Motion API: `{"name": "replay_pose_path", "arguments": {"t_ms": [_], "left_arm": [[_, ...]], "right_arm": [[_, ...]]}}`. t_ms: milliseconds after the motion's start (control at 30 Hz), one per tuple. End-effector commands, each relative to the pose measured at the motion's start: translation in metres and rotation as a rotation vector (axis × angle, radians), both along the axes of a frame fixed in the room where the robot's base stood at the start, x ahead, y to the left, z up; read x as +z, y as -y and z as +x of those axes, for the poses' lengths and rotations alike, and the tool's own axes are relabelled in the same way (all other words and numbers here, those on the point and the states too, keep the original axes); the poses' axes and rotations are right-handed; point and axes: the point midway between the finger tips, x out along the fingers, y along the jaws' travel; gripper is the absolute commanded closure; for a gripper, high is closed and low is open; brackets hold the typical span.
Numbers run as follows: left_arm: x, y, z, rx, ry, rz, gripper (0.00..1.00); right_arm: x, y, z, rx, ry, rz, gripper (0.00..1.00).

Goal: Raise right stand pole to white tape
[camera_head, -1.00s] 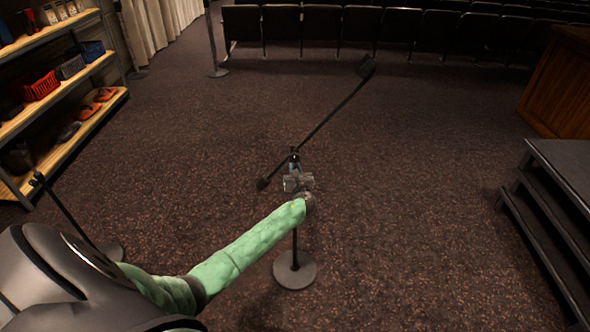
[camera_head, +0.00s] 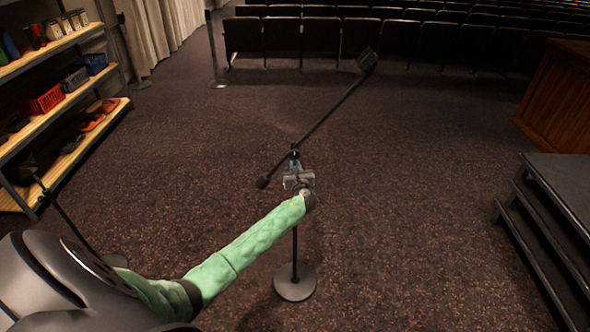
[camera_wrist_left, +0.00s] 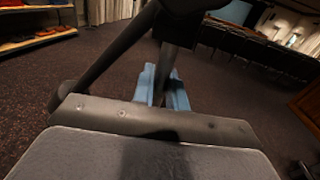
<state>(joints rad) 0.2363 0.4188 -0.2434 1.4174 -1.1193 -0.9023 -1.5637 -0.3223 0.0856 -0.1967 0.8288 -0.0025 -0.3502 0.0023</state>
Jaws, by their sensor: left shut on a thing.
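The microphone stand has a round dark base (camera_head: 295,282) on the carpet and an upright pole (camera_head: 294,245). A slanted boom (camera_head: 325,120) crosses its top, with a dark block at the upper right end and a rounded end at the lower left. My left gripper (camera_head: 295,168) is at the upper pole just below the boom joint, shut on the pole. In the left wrist view the blue fingers (camera_wrist_left: 162,88) close around the dark pole (camera_wrist_left: 165,65) under the boom. I cannot make out white tape. My right gripper is not in view.
A shelf (camera_head: 70,105) with baskets and shoes stands at the left. Another pole stand (camera_head: 62,212) is beside it. Dark steps (camera_head: 555,215) and a wooden box (camera_head: 560,100) are at the right. Rows of seats (camera_head: 380,35) line the back. The carpet around the stand is open.

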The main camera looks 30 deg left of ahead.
Motion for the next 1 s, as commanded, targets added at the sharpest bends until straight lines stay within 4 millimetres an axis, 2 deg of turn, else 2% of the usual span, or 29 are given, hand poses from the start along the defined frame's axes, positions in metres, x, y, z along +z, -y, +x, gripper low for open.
{"name": "replay_pose_path", "arguments": {"t_ms": [33, 333, 367, 433, 733, 867, 900, 1000], "left_arm": [[0.008, -0.001, 0.002, 0.001, 0.006, 0.002, 1.0], [0.007, -0.001, 0.002, 0.0, 0.006, 0.003, 1.0], [0.007, -0.001, 0.001, 0.0, 0.006, 0.003, 0.82], [0.006, -0.001, 0.001, 0.0, 0.005, 0.002, 0.68], [0.003, 0.0, 0.0, 0.0, 0.001, 0.0, 0.68], [0.0, 0.007, -0.007, -0.001, 0.001, 0.0, 0.68], [-0.001, 0.01, -0.011, -0.001, 0.001, 0.0, 0.68], [-0.001, 0.021, -0.022, -0.002, 0.002, 0.001, 0.68]], "right_arm": [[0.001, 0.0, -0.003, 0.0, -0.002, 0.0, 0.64], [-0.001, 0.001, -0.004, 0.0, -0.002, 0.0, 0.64], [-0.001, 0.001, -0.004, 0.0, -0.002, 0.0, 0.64], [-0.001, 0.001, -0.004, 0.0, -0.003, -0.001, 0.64], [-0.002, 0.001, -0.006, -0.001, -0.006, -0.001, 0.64], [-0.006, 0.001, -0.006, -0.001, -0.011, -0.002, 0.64], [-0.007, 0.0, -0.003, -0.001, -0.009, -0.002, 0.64], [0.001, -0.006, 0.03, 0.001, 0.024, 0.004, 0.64]]}}
